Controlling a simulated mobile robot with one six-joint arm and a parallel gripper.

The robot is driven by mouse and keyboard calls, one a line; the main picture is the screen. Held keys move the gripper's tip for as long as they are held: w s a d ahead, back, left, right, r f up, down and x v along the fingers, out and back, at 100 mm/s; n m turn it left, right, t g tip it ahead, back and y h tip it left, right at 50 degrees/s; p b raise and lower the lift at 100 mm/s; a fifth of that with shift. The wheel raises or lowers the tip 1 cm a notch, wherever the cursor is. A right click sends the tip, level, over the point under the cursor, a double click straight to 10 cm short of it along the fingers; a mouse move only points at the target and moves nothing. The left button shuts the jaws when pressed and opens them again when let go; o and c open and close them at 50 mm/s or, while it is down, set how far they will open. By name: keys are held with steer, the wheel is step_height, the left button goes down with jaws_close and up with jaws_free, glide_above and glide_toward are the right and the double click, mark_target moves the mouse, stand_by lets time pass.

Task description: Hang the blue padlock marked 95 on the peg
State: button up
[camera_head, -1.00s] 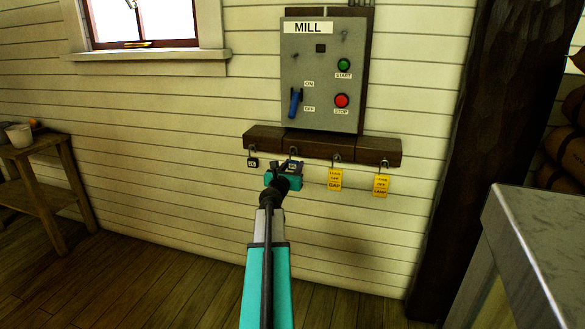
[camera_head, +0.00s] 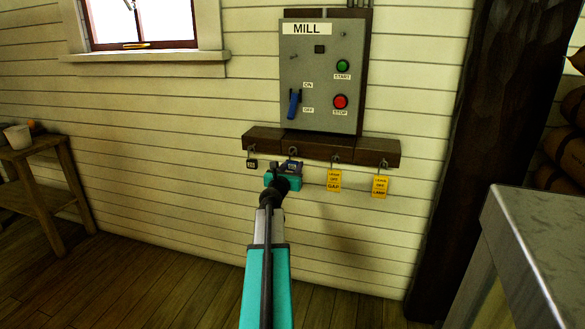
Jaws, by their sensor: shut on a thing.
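My gripper (camera_head: 284,181) is in front of the dark wooden peg rail (camera_head: 372,155), under its second position from the left. It is shut on a small blue padlock (camera_head: 294,166), whose lower part the teal jaws cover. The padlock's shackle (camera_head: 293,152) stands up against the rail front, right where a peg would be. I cannot tell whether the shackle is around the peg or only in front of it. The padlock's number is not readable.
A black padlock (camera_head: 252,164) hangs at the rail's left end. Above is the grey MILL panel (camera_head: 320,80) with a blue lever. A dark post and a metal-topped cabinet (camera_head: 545,235) stand at right.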

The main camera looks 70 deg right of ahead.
steer(key=shift+f+b, duration=0.5)
steer(key=shift+f, duration=0.1)
stand_by(0.4)
steer(key=o, duration=1.1)
steer(key=shift+c, duration=0.2)
steer(key=shift+a, duration=0.1)
steer(key=a+p, duration=0.1)
steer(key=a, duration=1.2)
steer(key=shift+s+a, duration=0.35)
steer(key=shift+s, duration=0.05)
